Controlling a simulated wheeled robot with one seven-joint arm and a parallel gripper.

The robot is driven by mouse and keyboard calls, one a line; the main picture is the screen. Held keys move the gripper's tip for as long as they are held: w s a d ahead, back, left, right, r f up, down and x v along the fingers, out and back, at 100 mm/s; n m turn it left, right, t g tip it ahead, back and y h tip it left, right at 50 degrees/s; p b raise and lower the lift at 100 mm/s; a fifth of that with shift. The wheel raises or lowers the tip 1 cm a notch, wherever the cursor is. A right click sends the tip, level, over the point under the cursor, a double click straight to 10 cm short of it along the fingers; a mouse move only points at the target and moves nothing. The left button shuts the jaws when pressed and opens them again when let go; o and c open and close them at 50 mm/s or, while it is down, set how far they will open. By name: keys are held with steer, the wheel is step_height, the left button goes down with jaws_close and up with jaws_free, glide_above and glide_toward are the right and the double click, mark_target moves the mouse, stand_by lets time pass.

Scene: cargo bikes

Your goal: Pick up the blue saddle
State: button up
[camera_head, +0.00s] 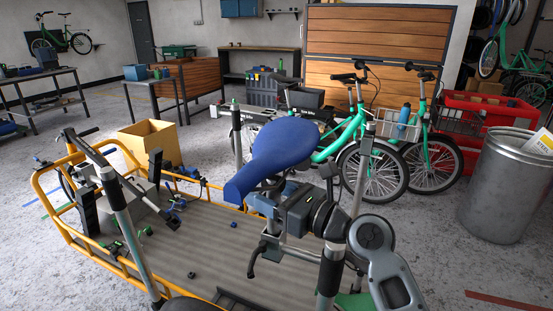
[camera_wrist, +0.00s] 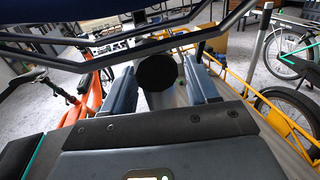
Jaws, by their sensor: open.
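The blue saddle (camera_head: 282,147) is in the middle of the head view, above the cargo bike's flat bed, with its narrow nose toward the lower left. What supports it is hidden. My gripper (camera_head: 262,204) is just below the saddle in that view, partly overlapped by it. In the wrist view, my gripper (camera_wrist: 160,84) has its two blue-grey fingers wide apart. Metal rails (camera_wrist: 60,64), apparently the saddle's underside, cross the top of that view. A dark round thing (camera_wrist: 157,72) shows between the fingers; I cannot tell whether it is touched.
The yellow-framed cargo bed (camera_head: 200,255) lies below, with small loose parts on it. A yellow box (camera_head: 150,143) stands behind it. Green bicycles (camera_head: 375,165) and a metal bin (camera_head: 497,190) stand to the right. An orange bike (camera_wrist: 88,105) is at left in the wrist view.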

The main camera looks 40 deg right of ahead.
mark_target(270, 149)
steer(key=shift+w+a, duration=0.15)
steer(key=shift+w, duration=0.25)
jaws_close()
step_height(270, 149, up, 10)
steer(key=shift+f+p, duration=0.1)
steer(key=shift+p, duration=0.75)
steer(key=shift+r+p, duration=2.75)
steer(key=shift+p, duration=0.2)
steer(key=shift+r+p, duration=0.85)
steer(key=shift+r, duration=1.55)
